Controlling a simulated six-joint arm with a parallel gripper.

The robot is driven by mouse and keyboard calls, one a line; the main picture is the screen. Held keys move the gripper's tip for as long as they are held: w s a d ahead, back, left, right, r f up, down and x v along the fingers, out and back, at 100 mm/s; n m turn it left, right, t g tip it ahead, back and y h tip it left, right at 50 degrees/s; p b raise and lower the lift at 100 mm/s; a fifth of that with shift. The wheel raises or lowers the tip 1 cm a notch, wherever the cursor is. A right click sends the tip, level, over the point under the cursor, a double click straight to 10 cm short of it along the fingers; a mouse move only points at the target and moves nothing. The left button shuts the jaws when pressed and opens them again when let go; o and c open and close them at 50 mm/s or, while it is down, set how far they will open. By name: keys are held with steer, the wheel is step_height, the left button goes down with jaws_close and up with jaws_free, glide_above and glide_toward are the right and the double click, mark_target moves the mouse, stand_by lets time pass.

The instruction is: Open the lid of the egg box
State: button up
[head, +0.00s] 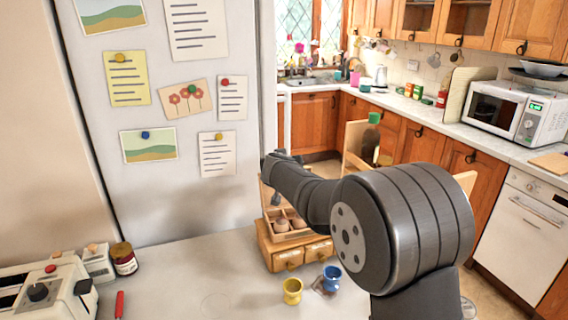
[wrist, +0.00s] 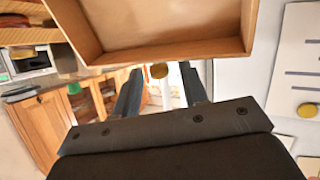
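The wooden egg box (head: 291,252) stands on the pale worktop, with small drawers in its front. Brown eggs (head: 282,225) show in its top compartments. Its lid (head: 266,194) appears raised nearly upright at the back left, mostly hidden by my arm. In the wrist view a shallow wooden frame, which looks like the lid (wrist: 160,28), fills the top. A round brass-coloured knob (wrist: 158,71) is at its lower edge. My gripper (wrist: 160,69) is open, its fingers apart on either side of the knob with gaps. In the head view my gripper (head: 277,198) is partly hidden.
A yellow cup (head: 292,291) and a blue cup (head: 332,278) stand before the box. A toaster (head: 45,290), a jar (head: 124,258) and a red-handled tool (head: 119,304) are at the left. A fridge with notes (head: 165,100) rises behind. The worktop's middle is clear.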

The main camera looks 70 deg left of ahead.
steer(key=shift+x, duration=0.9)
steer(key=c, duration=0.6)
steer(key=shift+d+r, duration=0.1)
